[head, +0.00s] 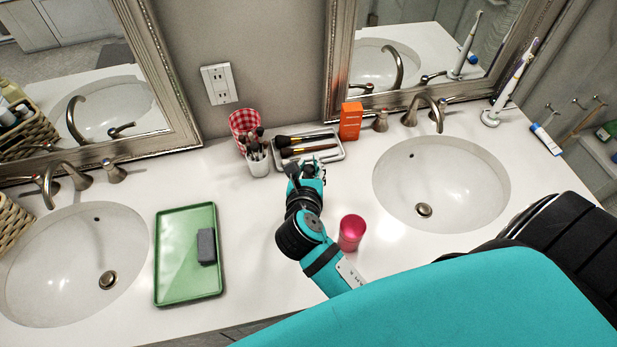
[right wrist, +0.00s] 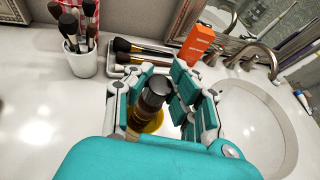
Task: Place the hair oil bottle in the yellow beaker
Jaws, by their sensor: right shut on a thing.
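My right gripper (head: 306,172) is over the counter, in front of the metal brush tray. In the right wrist view, its teal fingers (right wrist: 158,92) are closed around the hair oil bottle (right wrist: 153,88), which has a dark cap and an amber-brown body. The bottle looks roughly upright, tilted a little. A yellow round shape (right wrist: 154,123), likely the yellow beaker, shows just under and beside the bottle's lower part. I cannot tell whether the bottle's base is inside it or above it. In the head view, my gripper and arm hide the bottle and beaker. My left gripper is not seen.
A metal tray (head: 330,158) with brushes, a white brush cup (head: 258,165), a red checkered cup (head: 241,120) and an orange box (head: 350,121) stand behind. A pink cup (head: 351,233) stands right of my arm. Sinks lie either side; a green tray (head: 178,275) is at left.

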